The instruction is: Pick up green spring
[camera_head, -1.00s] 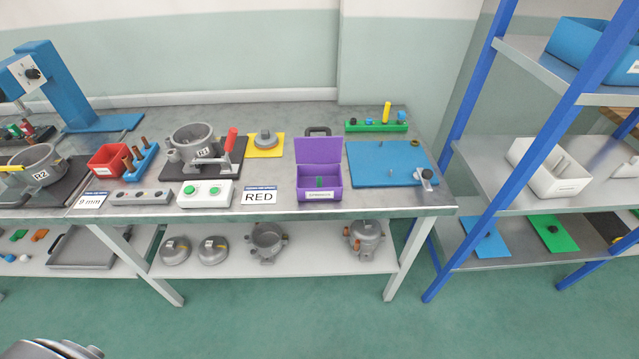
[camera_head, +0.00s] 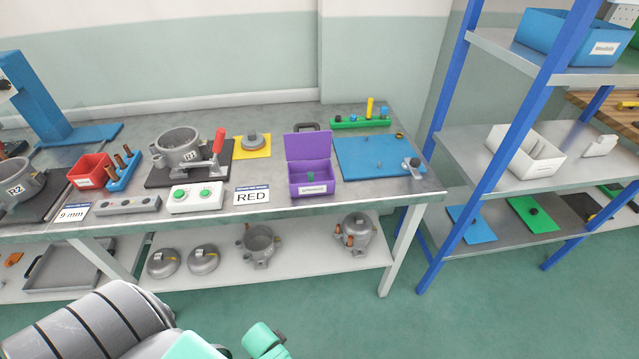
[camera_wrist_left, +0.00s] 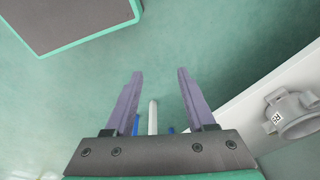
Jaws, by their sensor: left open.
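A purple box (camera_head: 313,181) with its lid raised stands on the workbench, right of the middle of the head view. A small green piece (camera_head: 309,176), probably the green spring, shows inside it, too small to make out well. My left gripper (camera_wrist_left: 160,88) is open in the left wrist view, with nothing between its fingers and green floor beyond. In the head view my left arm shows at the bottom, well below and in front of the bench. My right gripper is not in view.
A blue-framed shelf (camera_head: 490,150) stands right of the bench. The floor in front is clear.

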